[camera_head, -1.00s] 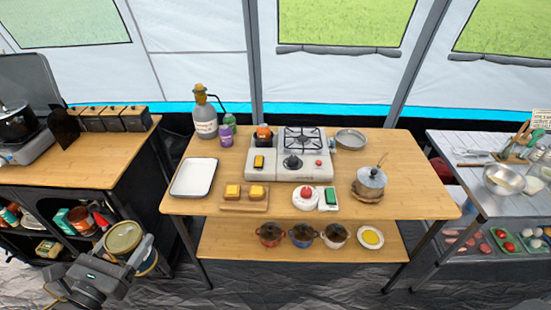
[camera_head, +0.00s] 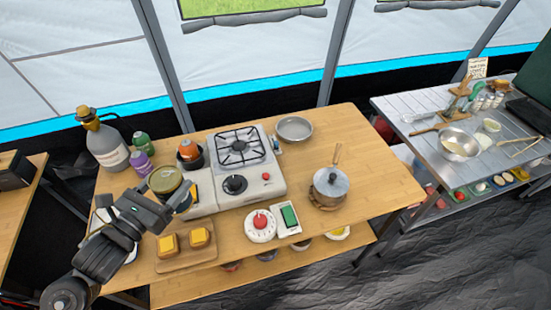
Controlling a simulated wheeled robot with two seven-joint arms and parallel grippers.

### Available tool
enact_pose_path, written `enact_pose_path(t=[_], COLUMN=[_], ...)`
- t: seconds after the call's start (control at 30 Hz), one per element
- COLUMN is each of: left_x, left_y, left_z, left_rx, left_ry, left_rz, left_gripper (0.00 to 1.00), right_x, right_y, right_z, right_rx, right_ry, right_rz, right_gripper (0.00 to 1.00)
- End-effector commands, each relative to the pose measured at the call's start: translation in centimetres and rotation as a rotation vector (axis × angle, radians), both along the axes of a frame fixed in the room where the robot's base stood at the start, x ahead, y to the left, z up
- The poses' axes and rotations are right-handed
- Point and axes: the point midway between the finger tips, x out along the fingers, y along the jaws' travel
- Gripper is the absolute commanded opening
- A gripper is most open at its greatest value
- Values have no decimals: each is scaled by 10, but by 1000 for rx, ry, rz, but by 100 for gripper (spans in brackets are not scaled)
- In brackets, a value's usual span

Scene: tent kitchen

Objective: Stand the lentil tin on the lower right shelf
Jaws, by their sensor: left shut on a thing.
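My left gripper (camera_head: 172,207) reaches in from the lower left and is shut on a tin (camera_head: 166,179) with a gold lid and dark rim. At the right, a lower shelf (camera_head: 462,203) under the metal table carries colourful trays of food; only part of this shelf shows. My right gripper is not in view.
A grey bottle (camera_head: 106,148) stands at left. Dark floor (camera_head: 440,265) is clear at lower right.

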Motion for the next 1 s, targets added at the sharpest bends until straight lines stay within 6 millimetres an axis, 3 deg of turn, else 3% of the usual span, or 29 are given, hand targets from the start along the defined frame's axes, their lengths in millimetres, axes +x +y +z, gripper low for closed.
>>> enact_pose_path(t=[0.03, 0.17, 0.33, 0.5, 0.83, 1.0], left_x=[-1, -8, -35, -52, -53, -39], left_y=[0, 6, 31, 46, 49, 55], left_z=[1, -7, -23, -26, -25, -39], left_rx=[-1, -6, -10, 0, 2, 7], left_ry=[-2, -1, -2, -4, -5, -10], left_rz=[0, 13, 72, 107, 112, 109], left_gripper=[29, 29, 29, 29, 29, 29], right_x=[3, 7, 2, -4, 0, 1], right_y=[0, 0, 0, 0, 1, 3], right_z=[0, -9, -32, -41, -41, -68], right_rx=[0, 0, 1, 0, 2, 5], right_ry=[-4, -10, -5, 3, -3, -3], right_rz=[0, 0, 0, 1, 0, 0], right_gripper=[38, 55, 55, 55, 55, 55])
